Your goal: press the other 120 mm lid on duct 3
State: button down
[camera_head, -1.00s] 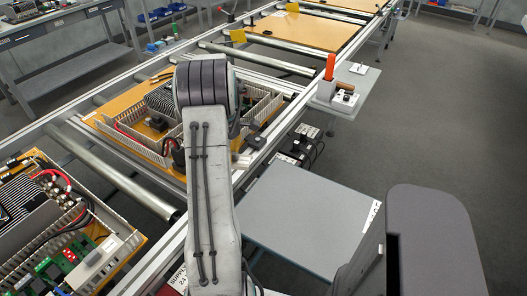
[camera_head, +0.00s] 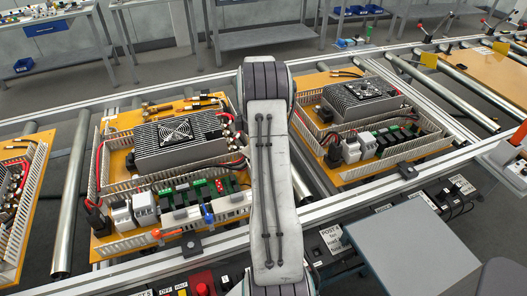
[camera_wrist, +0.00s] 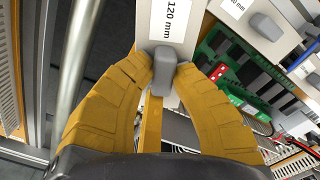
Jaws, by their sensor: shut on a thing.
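In the wrist view, my gripper (camera_wrist: 163,78) is shut on the grey knob of a white lid (camera_wrist: 168,22) marked 120 mm. The lid stretches away from the fingers past the top edge of the view. A second white piece (camera_wrist: 255,35) with a grey knob and a label ending in mm shows at the upper right; its number is cut off. In the head view, my arm hides the gripper and the held lid. White slotted ducts (camera_head: 95,165) edge the nearest orange panel (camera_head: 106,246). I cannot tell which one is duct 3.
Another orange panel (camera_head: 335,177) with a heatsink unit (camera_head: 362,98) lies to the right. Metal rollers (camera_head: 70,195) and rails run between the panels. Cables and terminal parts crowd the panels. A grey table (camera_head: 415,250) stands at the lower right.

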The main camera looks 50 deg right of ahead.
jog(key=shift+w+m, duration=0.3)
jog(key=shift+m, duration=0.5)
jog(key=m, duration=0.3)
jog(key=shift+w+d+m, duration=0.1)
jog(key=shift+d+m, duration=0.25)
jog(key=shift+m, duration=0.05)
jog(key=shift+n, duration=0.3)
jog(key=shift+f, duration=0.15)
jog(key=shift+f+b, duration=2.25)
jog(key=shift+f, duration=0.45)
jog(key=shift+a+f+b, duration=0.1)
jog(key=shift+f+b, duration=0.95)
jog(key=shift+f, duration=0.2)
jog(key=c, duration=1.2)
grip_release()
jog(key=shift+r, duration=0.1)
